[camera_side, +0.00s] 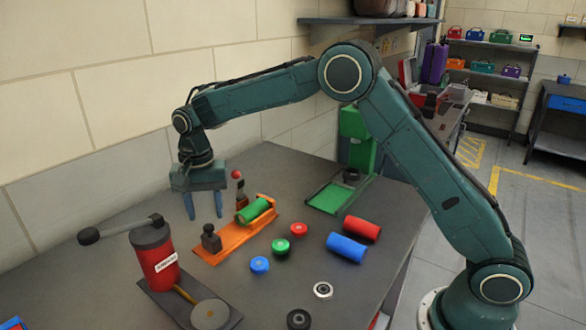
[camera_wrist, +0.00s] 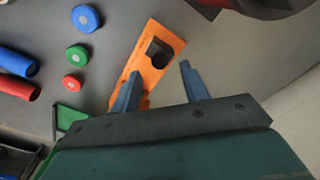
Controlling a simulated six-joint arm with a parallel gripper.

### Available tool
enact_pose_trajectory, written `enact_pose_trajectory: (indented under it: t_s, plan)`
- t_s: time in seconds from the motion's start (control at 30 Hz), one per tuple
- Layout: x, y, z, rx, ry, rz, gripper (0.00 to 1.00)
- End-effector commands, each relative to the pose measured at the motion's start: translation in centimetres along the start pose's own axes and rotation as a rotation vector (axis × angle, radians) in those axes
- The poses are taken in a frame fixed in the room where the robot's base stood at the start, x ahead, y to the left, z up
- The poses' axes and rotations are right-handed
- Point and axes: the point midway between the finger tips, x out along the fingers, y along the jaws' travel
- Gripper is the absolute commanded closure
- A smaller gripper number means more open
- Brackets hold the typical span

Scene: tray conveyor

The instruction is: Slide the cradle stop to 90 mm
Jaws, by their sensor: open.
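The orange cradle (camera_side: 229,243) lies on the bench with a green cylinder (camera_side: 252,210) resting in it. A dark knobbed block (camera_side: 211,239) stands at its near-left end, and a dark post with a red ball (camera_side: 238,175) stands by its far side. I cannot tell for sure which is the stop, and no scale reading is legible. My gripper (camera_side: 204,217) is open and empty, pointing down, above and behind the cradle's left part. In the wrist view the cradle (camera_wrist: 173,41) and the dark block (camera_wrist: 159,53) show beyond the open fingers (camera_wrist: 160,70).
A red lever press (camera_side: 160,266) stands front left. Red (camera_side: 299,229), green (camera_side: 281,246) and blue (camera_side: 260,264) round caps lie right of the cradle. Red (camera_side: 362,228) and blue (camera_side: 347,247) cylinders lie farther right. A green tray (camera_side: 329,197) is behind them.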

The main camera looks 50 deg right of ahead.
Motion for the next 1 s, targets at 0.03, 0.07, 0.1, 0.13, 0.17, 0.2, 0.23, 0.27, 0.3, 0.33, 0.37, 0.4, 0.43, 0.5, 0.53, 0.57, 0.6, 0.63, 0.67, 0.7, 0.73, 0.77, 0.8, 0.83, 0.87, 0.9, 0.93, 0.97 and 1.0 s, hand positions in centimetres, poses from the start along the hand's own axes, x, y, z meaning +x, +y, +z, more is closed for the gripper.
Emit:
enact_pose_trajectory:
  t_s: [0.03, 0.07, 0.1, 0.13, 0.17, 0.2, 0.23, 0.27, 0.3, 0.33, 0.37, 0.4, 0.43, 0.5, 0.53, 0.57, 0.6, 0.63, 0.67, 0.7, 0.73, 0.77, 0.8, 0.83, 0.87, 0.9, 0.93, 0.97, 1.0]
  plan:
    - [0.8, 0.1, 0.1, 0.000, -0.002, 0.003, 0.55]
    - [1.1, 0.1, 0.1, 0.000, -0.002, 0.002, 0.55]
    - [1.6, 0.1, 0.0, 0.000, -0.001, 0.002, 0.55]
    - [1.9, 0.1, 0.0, 0.000, -0.001, 0.002, 0.55]
    - [2.2, 0.0, 0.0, 0.000, -0.001, 0.002, 0.55]
    - [2.6, 0.0, 0.0, 0.000, -0.001, 0.001, 0.55]
    - [2.8, 0.0, 0.0, 0.000, -0.001, 0.001, 0.55]
    - [3.0, 0.0, 0.0, 0.000, -0.001, 0.002, 0.55]
    - [3.2, 0.0, 0.0, 0.000, -0.001, 0.001, 0.55]
    - [3.4, 0.0, 0.0, 0.000, -0.001, 0.001, 0.55]
    - [3.5, 0.0, 0.0, 0.000, 0.000, 0.000, 0.55]
    - [3.6, 0.0, 0.0, 0.000, 0.000, 0.000, 0.55]
    - [3.6, 0.0, 0.0, 0.000, 0.000, 0.000, 0.55]
    - [3.7, 0.0, 0.0, 0.000, 0.000, 0.000, 0.55]
    - [3.7, 0.0, 0.0, 0.000, 0.000, 0.000, 0.55]
    - [3.7, 0.0, 0.0, 0.000, 0.000, 0.000, 0.55]
    - [3.7, 0.0, 0.0, 0.000, 0.000, 0.000, 0.55]
    - [3.7, 0.0, 0.0, 0.000, 0.000, 0.000, 0.55]
    - [3.7, 0.0, 0.0, 0.000, 0.000, 0.000, 0.55]
    - [3.7, 0.0, 0.0, 0.000, 0.000, 0.000, 0.55]
    - [3.7, 0.0, 0.0, 0.000, 0.000, 0.000, 0.61]
    - [3.7, 0.0, 0.0, 0.000, 0.000, 0.000, 0.67]
    - [3.7, 0.0, 0.0, 0.000, 0.000, 0.000, 0.75]
    - [3.7, 0.0, 0.0, 0.000, 0.000, 0.000, 0.81]
    - [3.7, 0.0, 0.0, 0.000, 0.000, 0.000, 0.87]
    - [3.7, 0.0, 0.0, 0.000, 0.000, 0.000, 0.94]
    - [3.7, 0.0, 0.0, 0.000, 0.000, 0.000, 1.00]
    - [3.6, 0.0, 0.0, 0.000, 0.000, 0.000, 1.00]
    - [3.6, 0.0, 0.0, 0.000, 0.000, 0.000, 1.00]
